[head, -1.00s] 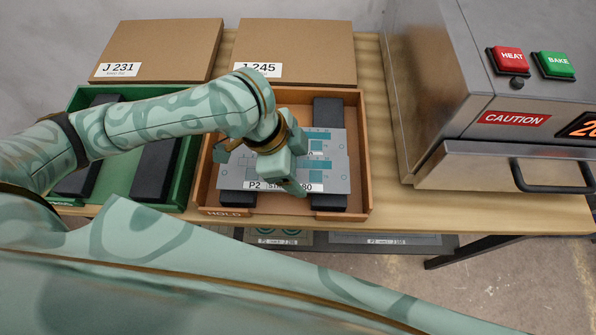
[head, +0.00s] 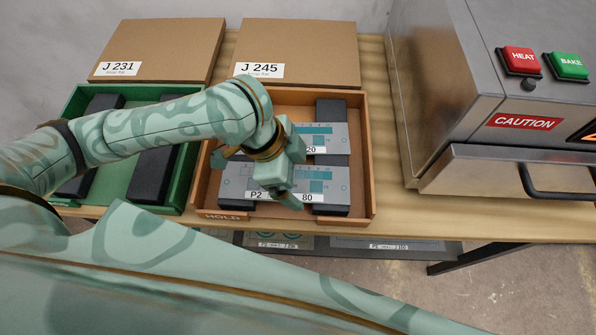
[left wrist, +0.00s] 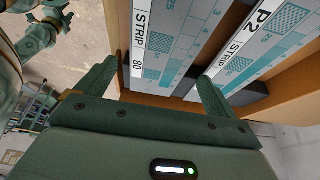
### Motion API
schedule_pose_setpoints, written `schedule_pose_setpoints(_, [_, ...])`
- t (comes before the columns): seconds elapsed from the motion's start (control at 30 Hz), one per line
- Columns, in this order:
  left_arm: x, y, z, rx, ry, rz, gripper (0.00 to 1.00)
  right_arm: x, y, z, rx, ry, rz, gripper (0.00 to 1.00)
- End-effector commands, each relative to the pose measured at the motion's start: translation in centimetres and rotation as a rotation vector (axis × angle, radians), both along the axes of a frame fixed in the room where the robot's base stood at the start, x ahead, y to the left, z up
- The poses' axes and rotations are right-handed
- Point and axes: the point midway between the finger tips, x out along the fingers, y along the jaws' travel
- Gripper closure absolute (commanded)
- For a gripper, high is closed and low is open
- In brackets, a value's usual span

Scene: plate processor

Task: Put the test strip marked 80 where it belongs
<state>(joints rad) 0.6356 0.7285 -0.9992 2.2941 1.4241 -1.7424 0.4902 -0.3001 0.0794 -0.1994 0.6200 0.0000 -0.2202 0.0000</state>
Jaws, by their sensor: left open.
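The test strip marked 80 (head: 318,182) is a grey plate with teal patterns. It lies across the dark rails in the front of the orange HOLD tray (head: 368,160); its STRIP 80 label also shows in the left wrist view (left wrist: 143,45). A similar strip ending in 20 (head: 330,138) lies behind it, parted by a narrow gap. My left gripper (head: 288,190) is open over the 80 strip and covers part of its label. In the left wrist view its fingers (left wrist: 156,75) stand apart near the strip's end. My right gripper is not in view.
A green tray (head: 182,180) with two dark rails and no strip stands to the left. Cardboard boxes J 231 (head: 165,45) and J 245 (head: 310,50) stand behind. A metal oven (head: 440,110) with HEAT and BAKE buttons and a closed drawer is on the right.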

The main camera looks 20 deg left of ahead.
Motion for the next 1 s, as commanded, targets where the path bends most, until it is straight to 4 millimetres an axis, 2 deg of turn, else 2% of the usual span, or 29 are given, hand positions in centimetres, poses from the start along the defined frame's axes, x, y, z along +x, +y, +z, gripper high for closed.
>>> schedule_pose_setpoints(0.03, [-0.1, 0.4, 1.6, 0.002, -0.006, 0.000, 0.07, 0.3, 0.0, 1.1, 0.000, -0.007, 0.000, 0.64])
schedule_pose_setpoints(0.2, [-0.5, 2.0, 5.6, 0.002, -0.007, 0.001, 0.07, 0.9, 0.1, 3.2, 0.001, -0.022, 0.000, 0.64])
schedule_pose_setpoints(0.4, [-1.0, 3.4, 8.9, 0.002, -0.005, 0.000, 0.07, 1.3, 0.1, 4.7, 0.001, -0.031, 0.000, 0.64])
schedule_pose_setpoints(0.6, [-1.2, 3.9, 10.0, 0.000, -0.001, 0.000, 0.07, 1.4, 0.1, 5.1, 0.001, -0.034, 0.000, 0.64])
schedule_pose_setpoints(0.87, [-1.2, 3.9, 9.9, -0.001, 0.001, 0.000, 0.07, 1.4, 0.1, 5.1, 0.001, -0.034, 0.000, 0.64])
schedule_pose_setpoints(1.0, [-1.0, 2.8, 9.6, -0.030, -0.033, -0.002, 0.07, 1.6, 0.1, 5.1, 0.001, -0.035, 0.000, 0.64])
